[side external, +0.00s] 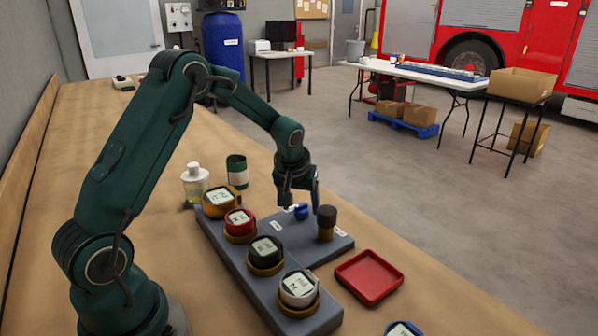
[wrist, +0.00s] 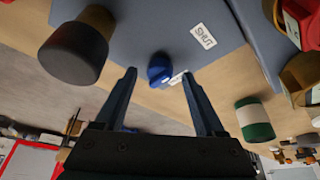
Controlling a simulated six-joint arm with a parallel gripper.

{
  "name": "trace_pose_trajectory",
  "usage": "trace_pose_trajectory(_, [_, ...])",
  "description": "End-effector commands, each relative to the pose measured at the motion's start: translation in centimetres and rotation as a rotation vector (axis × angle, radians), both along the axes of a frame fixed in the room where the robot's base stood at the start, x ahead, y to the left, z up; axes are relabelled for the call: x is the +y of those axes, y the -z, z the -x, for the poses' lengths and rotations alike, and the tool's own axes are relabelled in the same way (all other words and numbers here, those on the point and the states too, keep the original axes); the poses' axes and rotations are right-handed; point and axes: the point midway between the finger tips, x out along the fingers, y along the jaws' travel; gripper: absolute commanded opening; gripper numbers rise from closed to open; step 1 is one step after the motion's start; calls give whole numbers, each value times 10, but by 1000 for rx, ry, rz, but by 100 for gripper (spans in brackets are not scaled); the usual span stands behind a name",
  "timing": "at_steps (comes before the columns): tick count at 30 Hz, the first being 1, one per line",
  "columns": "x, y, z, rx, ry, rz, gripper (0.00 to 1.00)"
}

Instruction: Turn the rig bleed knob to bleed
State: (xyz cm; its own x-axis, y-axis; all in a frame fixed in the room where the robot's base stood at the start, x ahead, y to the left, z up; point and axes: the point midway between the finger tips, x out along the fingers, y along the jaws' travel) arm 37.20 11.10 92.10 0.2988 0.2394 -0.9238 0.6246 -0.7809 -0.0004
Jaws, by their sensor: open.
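The bleed knob (side external: 301,212) is small and blue and sits on the grey rig panel (side external: 316,252). In the wrist view the knob (wrist: 159,68) lies between and just beyond my fingertips. A white label reading "SHUT" (wrist: 203,36) is up and right of it there. A second white label (wrist: 178,77) sits close beside the knob, its text unreadable. I cannot tell which label the knob points to. My gripper (side external: 301,205) is open above the knob, fingers pointing down. It also shows in the wrist view (wrist: 159,75), with nothing held.
A black-topped post (side external: 327,222) stands close to the knob. Several gauges with coloured rims, one red (side external: 239,220), line the panel. A red tray (side external: 369,278) lies to the right. A clear bottle (side external: 195,184) and a green-and-white can (side external: 237,171) stand behind the panel.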

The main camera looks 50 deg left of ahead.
Motion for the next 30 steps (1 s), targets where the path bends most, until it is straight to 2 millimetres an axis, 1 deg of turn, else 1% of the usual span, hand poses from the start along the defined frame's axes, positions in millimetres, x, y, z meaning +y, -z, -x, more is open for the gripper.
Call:
trace_pose_trajectory(3, [2, 5, -1, 1, -1, 1, 72])
trace_pose_trajectory(11, [2, 6, -2, -1, 0, -1, 72])
trace_pose_trajectory(12, [2, 6, -2, -1, 0, -1, 56])
trace_pose_trajectory(14, [1, 6, -2, -1, 0, -1, 33])
trace_pose_trajectory(15, [1, 6, -2, 0, 0, 0, 18])
trace_pose_trajectory(16, [1, 6, -2, 0, 0, 0, 6])
trace_pose_trajectory(17, [1, 6, -2, 0, 0, 0, 0])
trace_pose_trajectory(25, [2, 6, -1, 0, 17, 0, 0])
trace_pose_trajectory(30, [2, 6, -1, 1, 73, 1, 0])
